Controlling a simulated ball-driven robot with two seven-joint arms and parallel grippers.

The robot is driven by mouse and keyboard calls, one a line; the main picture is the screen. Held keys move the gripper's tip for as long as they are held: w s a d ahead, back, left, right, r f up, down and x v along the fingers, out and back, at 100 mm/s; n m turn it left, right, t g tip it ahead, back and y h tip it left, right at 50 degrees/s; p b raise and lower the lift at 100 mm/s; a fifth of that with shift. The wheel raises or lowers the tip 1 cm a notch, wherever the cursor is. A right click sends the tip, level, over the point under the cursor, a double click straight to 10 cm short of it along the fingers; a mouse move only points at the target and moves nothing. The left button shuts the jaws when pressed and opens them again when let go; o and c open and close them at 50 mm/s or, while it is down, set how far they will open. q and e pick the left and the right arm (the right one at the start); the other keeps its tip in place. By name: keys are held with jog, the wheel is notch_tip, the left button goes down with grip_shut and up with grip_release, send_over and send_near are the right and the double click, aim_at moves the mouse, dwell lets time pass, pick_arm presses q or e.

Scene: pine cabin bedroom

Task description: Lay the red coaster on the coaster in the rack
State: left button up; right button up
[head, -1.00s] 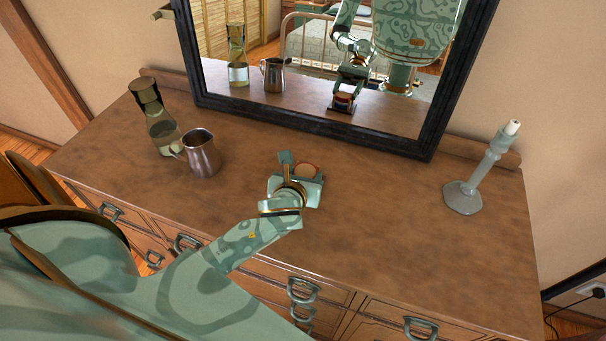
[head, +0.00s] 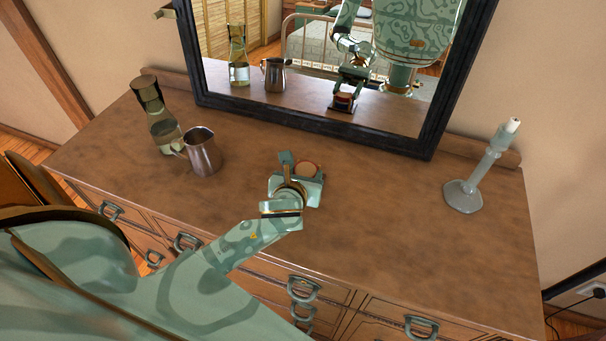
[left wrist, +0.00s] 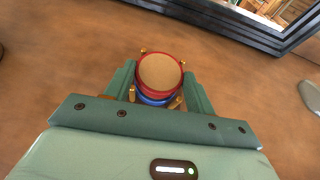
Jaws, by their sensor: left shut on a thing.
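A blue coaster (left wrist: 154,101) shows just under the red one, inside the brass posts of the rack (left wrist: 132,95). The red coaster looks flat and roughly over the blue one; I cannot tell whether they touch. The gripper hides most of the rack. My right gripper is not in view.
A metal pitcher (head: 203,155) and a glass carafe (head: 160,125) stand at the left. A candlestick (head: 480,175) stands at the right. A dark-framed mirror (head: 310,125) stands behind, reflecting my arm.

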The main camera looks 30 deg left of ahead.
pick_arm(q)
jog(key=shift+s+d+f, duration=0.15)
jog(key=shift+s+f, duration=0.05)
jog(key=shift+f, duration=0.3)
jog(key=shift+s+d+f, duration=0.1)
jog(key=shift+s+f, duration=0.1)
jog(key=shift+f, duration=0.3)
jog(key=o, duration=0.9)
jog(key=shift+c, duration=0.2)
jog(key=shift+o, duration=1)
jog(key=shift+w+d, duration=0.1)
jog(key=shift+d, duration=0.05)
jog(key=shift+w, duration=0.15)
jog(key=shift+w+a, duration=0.1)
jog(key=shift+a, duration=0.35)
jog(key=p+v, duration=0.3)
jog(key=v, duration=1.3)
jog(key=shift+r, duration=0.4)
jog(key=shift+d+f+g, duration=0.1)
jog(key=shift+g, duration=0.2)
